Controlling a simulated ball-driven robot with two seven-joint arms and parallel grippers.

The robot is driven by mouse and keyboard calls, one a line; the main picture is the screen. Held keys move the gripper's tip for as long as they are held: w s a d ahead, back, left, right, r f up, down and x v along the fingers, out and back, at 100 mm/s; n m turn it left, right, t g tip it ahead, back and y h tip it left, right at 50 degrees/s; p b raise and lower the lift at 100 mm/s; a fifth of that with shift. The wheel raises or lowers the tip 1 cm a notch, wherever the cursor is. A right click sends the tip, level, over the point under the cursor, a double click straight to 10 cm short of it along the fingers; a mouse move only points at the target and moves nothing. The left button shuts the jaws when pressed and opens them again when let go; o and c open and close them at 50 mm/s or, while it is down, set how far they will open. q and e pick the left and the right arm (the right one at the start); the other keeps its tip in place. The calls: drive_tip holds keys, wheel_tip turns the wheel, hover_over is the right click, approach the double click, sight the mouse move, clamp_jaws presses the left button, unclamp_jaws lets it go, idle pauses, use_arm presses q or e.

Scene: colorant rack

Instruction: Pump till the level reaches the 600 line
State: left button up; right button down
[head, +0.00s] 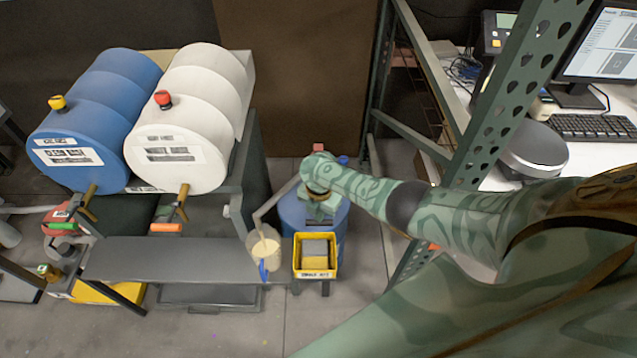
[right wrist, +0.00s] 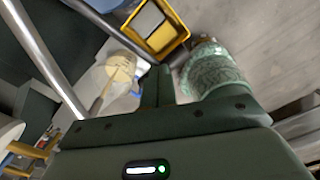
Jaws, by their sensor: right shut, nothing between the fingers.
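A clear jug (head: 264,252) with a blue handle holds cream-coloured liquid and stands at the left of the blue drum (head: 292,212). A thin grey spout pipe (head: 272,207) slants from the drum's top towards the jug's mouth. The jug also shows in the right wrist view (right wrist: 120,68), but its graduation lines are too small to read, so I cannot tell the level against 600. My right gripper (head: 320,208) is over the drum's top and hides most of it, including any pump handle. In the right wrist view its fingers (right wrist: 158,82) are together and empty. My left gripper is not in view.
A yellow bin (head: 297,262) stands in front of the drum. A blue barrel (head: 95,115) and a white barrel (head: 190,120) lie on a rack with a grey shelf (head: 180,262). A green upright (head: 490,135) and a desk with a keyboard (head: 585,127) are at the right.

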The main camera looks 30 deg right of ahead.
wheel_tip(320, 180, up, 14)
drive_tip(key=p, duration=1.3)
drive_tip(key=shift+f+p, duration=0.15)
drive_tip(key=shift+p, duration=0.25)
drive_tip(key=shift+f, duration=0.1)
drive_tip(key=shift+s, duration=0.1)
idle(2.2)
wheel_tip(320, 180, up, 6)
drive_tip(key=p, duration=0.3)
drive_tip(key=shift+p, duration=0.4)
idle(0.4)
drive_tip(key=shift+a, duration=0.1)
